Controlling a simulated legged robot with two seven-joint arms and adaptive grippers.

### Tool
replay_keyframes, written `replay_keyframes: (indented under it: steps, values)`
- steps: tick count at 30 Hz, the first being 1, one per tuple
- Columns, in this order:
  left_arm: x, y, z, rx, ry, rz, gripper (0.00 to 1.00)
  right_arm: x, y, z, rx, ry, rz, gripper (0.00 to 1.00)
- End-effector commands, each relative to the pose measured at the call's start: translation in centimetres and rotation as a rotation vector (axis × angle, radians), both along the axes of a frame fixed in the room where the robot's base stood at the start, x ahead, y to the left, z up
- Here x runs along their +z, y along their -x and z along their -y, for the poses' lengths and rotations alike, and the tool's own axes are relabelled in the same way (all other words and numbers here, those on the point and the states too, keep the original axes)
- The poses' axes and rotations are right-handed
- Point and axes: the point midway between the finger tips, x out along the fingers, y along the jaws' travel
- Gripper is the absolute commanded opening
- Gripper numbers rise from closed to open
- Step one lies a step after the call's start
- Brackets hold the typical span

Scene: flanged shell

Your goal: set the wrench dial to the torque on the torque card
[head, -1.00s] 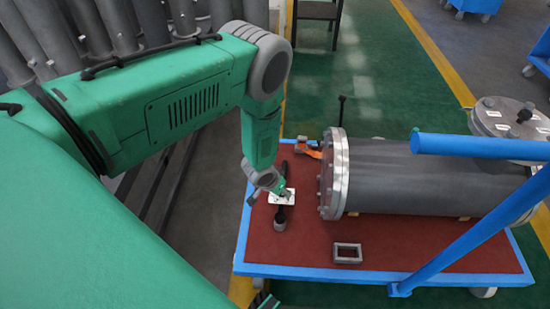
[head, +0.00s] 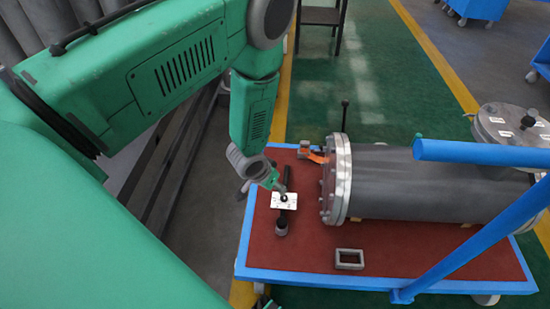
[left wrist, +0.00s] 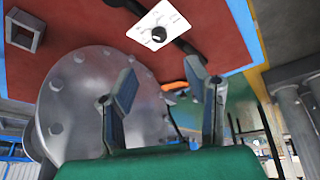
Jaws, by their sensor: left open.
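The wrench (head: 292,188) is a dark bar lying on the red top of the cart, with a dark round end toward the front edge. A white plate with small marks (head: 290,204) and a round black dial knob (head: 284,198) lies on its middle. The plate (left wrist: 172,17) and knob (left wrist: 158,35) also show in the left wrist view; the marks are too small to read. My left gripper (head: 278,188) is beside the knob in the head view. Its two fingers (left wrist: 165,92) are apart and empty, with the knob beyond them. I cannot make out a torque card. My right gripper is out of view.
A grey flanged shell (head: 430,180) lies on the cart, right of the wrench. An orange-ended tool (head: 314,155) is near its flange. A grey rectangular frame (head: 349,258) sits near the front edge. Blue rails (head: 460,250) cross the right side.

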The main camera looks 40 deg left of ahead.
Motion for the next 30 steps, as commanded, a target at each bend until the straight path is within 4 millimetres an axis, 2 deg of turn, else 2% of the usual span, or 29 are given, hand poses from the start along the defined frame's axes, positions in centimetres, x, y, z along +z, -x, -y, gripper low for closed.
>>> replay_keyframes:
  steps: [5, 9, 12, 18, 21, 26, 30]
  values:
    - [0.0, -3.0, -0.7, -0.158, -0.017, 0.057, 0.42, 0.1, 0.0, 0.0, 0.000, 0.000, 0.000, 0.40]
    - [0.3, -6.0, -0.3, -0.418, -0.018, 0.070, 0.42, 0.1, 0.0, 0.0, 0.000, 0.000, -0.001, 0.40]
    - [0.6, -7.0, 0.4, -0.619, -0.020, 0.012, 0.42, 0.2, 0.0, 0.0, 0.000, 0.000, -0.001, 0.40]
    - [1.5, -7.0, 0.8, -0.934, -0.071, -0.214, 0.42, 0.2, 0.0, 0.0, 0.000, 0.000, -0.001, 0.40]
    - [2.2, -6.8, 0.5, -1.016, -0.112, -0.314, 0.42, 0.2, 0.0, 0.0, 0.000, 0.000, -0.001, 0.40]
    - [2.6, -6.7, 0.1, -1.068, -0.150, -0.397, 0.42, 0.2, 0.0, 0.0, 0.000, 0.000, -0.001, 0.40]
    - [1.5, -6.5, 0.0, -1.072, -0.152, -0.405, 0.42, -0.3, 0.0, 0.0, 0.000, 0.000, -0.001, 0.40]
